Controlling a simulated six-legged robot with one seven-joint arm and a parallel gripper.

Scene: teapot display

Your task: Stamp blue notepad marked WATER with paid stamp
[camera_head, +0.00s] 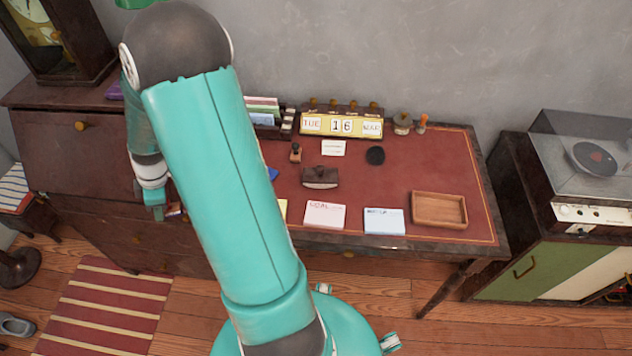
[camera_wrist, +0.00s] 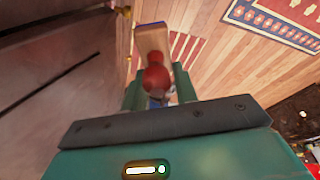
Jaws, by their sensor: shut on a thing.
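The blue notepad (camera_head: 384,221), its dark heading reading like WATER, lies flat near the front edge of the red-topped desk, left of a wooden tray. My gripper (camera_head: 156,208) hangs left of the red desk top, in front of the dark cabinet, well away from the notepad. In the wrist view my gripper (camera_wrist: 157,92) is shut on a stamp-like thing with a red rounded handle (camera_wrist: 155,79) and a pale wooden block (camera_wrist: 151,38). Any lettering on it is not visible. The notepad is out of the wrist view.
A pink notepad (camera_head: 325,214) lies left of the blue one; a yellow one (camera_head: 283,211) is mostly hidden by my arm. A small stamp (camera_head: 296,153), rocker blotter (camera_head: 320,177), black round pad (camera_head: 375,155), calendar (camera_head: 341,124) and tray (camera_head: 439,223) stand on the desk (camera_head: 470,180).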

